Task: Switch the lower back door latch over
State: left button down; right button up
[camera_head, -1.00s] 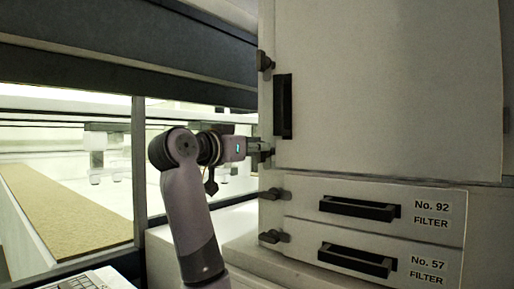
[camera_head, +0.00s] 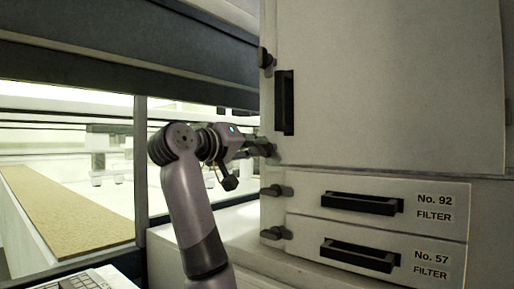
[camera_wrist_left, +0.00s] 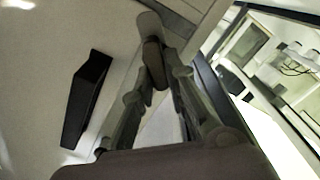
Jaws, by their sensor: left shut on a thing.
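The large pale cabinet door (camera_head: 390,80) is closed flat, with a black vertical handle (camera_head: 285,102) near its left edge. The lower door latch (camera_wrist_left: 152,62) is a dark rounded piece between my fingertips in the left wrist view. In the head view it is mostly hidden by my left gripper (camera_head: 263,149) at the door's lower left edge. My left gripper is shut on this latch, and its body is rolled over at a slant. The upper latch (camera_head: 265,58) sits higher on the same edge, apart from the gripper. My right gripper is not in view.
Below the door are two filter drawers, No. 92 (camera_head: 440,207) and No. 57 (camera_head: 432,264), each with a black handle. Two small drawer latches (camera_head: 277,191) stick out just below my gripper. A glazed tunnel with a tan belt (camera_head: 65,212) is at the left.

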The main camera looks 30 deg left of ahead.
pick_arm(q)
jog(key=n, duration=0.3)
jog(key=n+b, duration=0.1)
jog(key=n, duration=0.2)
jog(key=f+n+b, duration=0.1)
jog(key=n, duration=0.2)
jog(key=shift+a, duration=0.25)
jog(key=shift+f+n, duration=0.1)
jog(key=shift+n, duration=0.3)
jog(key=c, duration=1.6)
grip_release()
jog(key=s, duration=1.2)
jog(key=shift+a, duration=0.4)
jog(key=shift+a, duration=0.1)
